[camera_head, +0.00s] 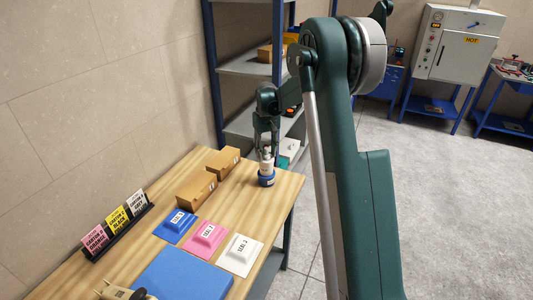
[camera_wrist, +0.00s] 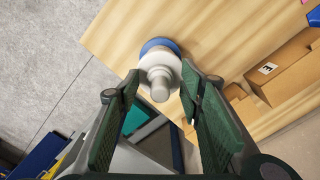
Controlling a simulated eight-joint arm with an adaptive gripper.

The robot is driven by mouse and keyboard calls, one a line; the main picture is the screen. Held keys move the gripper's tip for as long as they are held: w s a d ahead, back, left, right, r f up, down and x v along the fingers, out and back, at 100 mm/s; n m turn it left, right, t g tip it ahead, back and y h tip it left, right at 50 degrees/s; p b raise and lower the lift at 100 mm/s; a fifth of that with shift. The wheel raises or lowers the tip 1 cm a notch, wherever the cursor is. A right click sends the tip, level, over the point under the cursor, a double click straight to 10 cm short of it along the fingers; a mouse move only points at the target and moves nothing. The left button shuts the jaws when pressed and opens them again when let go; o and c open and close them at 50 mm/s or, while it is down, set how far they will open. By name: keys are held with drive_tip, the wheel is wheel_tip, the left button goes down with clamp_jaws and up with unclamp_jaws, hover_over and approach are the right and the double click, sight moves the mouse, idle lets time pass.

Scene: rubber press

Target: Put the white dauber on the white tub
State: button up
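A white piece with a pale knob, seemingly the white dauber (camera_head: 266,165), stands upright on a blue round base (camera_head: 267,180) near the table's far right corner. In the wrist view the dauber (camera_wrist: 160,80) shows its knob towards me, with the blue base (camera_wrist: 158,45) behind it. My gripper (camera_head: 266,143) points down just above it. In the wrist view my gripper (camera_wrist: 160,88) is open, with a finger on either side of the knob and gaps between. I cannot make out a separate white tub.
Cardboard boxes (camera_head: 196,190) stand left of the dauber on the wooden table (camera_head: 225,200). Blue, pink and white (camera_head: 240,254) seal pads lie nearer, beside a large blue block (camera_head: 180,278). A card rack (camera_head: 115,228) stands at left. A metal shelf (camera_head: 245,66) rises behind.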

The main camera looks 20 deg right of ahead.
sight(266, 149)
wheel_tip(266, 149, up, 12)
drive_tip(key=shift+r, duration=0.1)
idle(0.7)
drive_tip(key=shift+s+r, duration=0.1)
idle(0.5)
drive_tip(key=s+a+r+t, duration=0.1)
drive_tip(key=s+a+r, duration=0.25)
drive_tip(key=s, duration=0.45)
drive_tip(key=s+a+r+t, duration=0.1)
drive_tip(key=s+a+r, duration=0.3)
drive_tip(key=s, duration=0.5)
drive_tip(key=s+a+r+t, duration=0.1)
drive_tip(key=s+a+r, duration=0.1)
drive_tip(key=s+r, duration=0.45)
drive_tip(key=s+a+f+t, duration=0.1)
drive_tip(key=s+f, duration=0.2)
drive_tip(key=s, duration=0.6)
drive_tip(key=s+a+f+t, duration=0.1)
drive_tip(key=s+a+f, duration=0.1)
drive_tip(key=s, duration=0.7)
drive_tip(key=s+a+f+t, duration=0.1)
drive_tip(key=s+f, duration=0.3)
drive_tip(key=s, duration=0.5)
drive_tip(key=shift+s+a+f+t, duration=0.2)
drive_tip(key=shift+a+t, duration=0.15)
drive_tip(key=shift+t, duration=0.25)
